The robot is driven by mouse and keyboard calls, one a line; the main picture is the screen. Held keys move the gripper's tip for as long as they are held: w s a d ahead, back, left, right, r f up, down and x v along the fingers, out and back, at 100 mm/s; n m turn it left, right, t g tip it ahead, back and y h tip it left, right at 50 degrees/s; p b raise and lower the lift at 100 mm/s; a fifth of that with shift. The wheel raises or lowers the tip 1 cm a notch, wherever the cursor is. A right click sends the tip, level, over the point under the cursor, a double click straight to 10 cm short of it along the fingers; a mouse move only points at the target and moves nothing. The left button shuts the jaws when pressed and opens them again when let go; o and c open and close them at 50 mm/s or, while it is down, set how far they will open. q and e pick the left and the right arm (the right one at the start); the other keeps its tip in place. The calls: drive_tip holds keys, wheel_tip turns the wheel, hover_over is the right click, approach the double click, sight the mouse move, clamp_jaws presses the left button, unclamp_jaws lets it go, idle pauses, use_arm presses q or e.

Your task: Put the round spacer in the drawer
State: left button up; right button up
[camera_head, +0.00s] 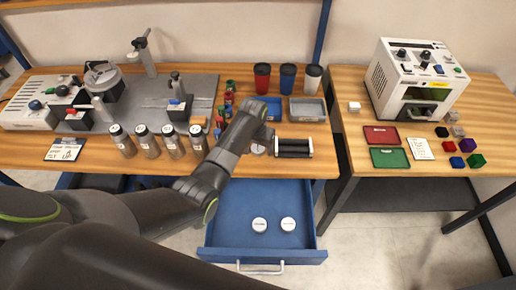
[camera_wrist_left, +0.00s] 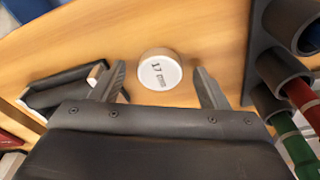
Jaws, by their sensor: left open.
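A round spacer (camera_wrist_left: 160,70) with a white top reading "17 mm" lies flat on the wooden table in the left wrist view. In the head view the spacer (camera_head: 258,149) is partly covered by my arm near the table's front edge. My left gripper (camera_head: 268,138) is over it. In the wrist view the fingers of my left gripper (camera_wrist_left: 159,82) are open, one on each side of the spacer, with gaps. The blue drawer (camera_head: 225,225) is pulled out below the table. Two round white-topped pieces lie inside it. My right gripper is not in view.
A black roller holder (camera_head: 294,147) stands just right of the spacer. A rack of coloured tools (camera_wrist_left: 268,60) is close on the other side in the wrist view. Several metal cylinders (camera_head: 148,141) line the front left. Trays (camera_head: 307,109) and cups (camera_head: 287,77) stand behind.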

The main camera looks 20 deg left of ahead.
sight(258, 149)
use_arm(q)
drive_tip(key=shift+c, duration=0.2)
drive_tip(key=c, duration=1.1)
wheel_tip(258, 149, up, 10)
drive_tip(key=shift+f+b, duration=0.1)
drive_tip(key=shift+b, duration=0.4)
drive_tip(key=shift+c, duration=0.2)
